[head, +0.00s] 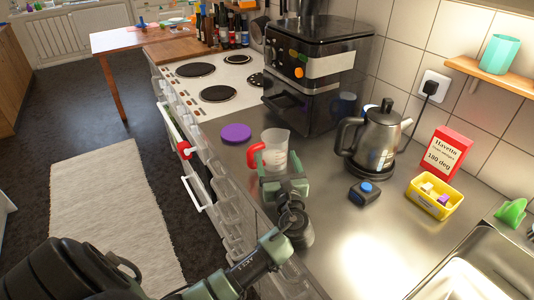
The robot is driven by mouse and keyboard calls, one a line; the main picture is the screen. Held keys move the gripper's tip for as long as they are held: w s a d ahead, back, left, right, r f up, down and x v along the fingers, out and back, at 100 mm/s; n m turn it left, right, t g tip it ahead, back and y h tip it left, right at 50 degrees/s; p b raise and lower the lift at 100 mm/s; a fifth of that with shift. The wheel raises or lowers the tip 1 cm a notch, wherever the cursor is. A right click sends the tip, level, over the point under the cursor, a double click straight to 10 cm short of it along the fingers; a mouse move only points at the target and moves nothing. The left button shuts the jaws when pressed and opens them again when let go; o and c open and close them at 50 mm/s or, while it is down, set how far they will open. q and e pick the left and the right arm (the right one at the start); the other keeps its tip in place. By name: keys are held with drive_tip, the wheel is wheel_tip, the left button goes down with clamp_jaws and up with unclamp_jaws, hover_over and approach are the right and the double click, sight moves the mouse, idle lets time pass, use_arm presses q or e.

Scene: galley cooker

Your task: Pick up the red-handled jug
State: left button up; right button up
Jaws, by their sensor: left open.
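The red-handled jug (276,144) is a clear measuring jug standing upright on the steel counter (330,215), near its front edge. Its red handle points left. My left gripper (284,172) is just in front of the jug, its fingers spread and pointing at it. The gripper hides the jug's lower part, and I cannot tell whether the fingers touch it. My right gripper is not in view.
A purple disc (236,133) lies left of the jug. The black air fryer (315,70) stands behind it. A kettle (376,140), a small dark blue-topped object (364,192), a yellow tub (434,197) and a red box (446,153) stand to the right.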

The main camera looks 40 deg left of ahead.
use_arm(q)
drive_tip(key=x, duration=0.5)
drive_tip(key=shift+d+f, duration=0.1)
drive_tip(key=shift+f, duration=0.05)
drive_tip(key=shift+c, duration=0.4)
drive_tip(key=c, duration=1.3)
drive_tip(key=shift+p, duration=0.3)
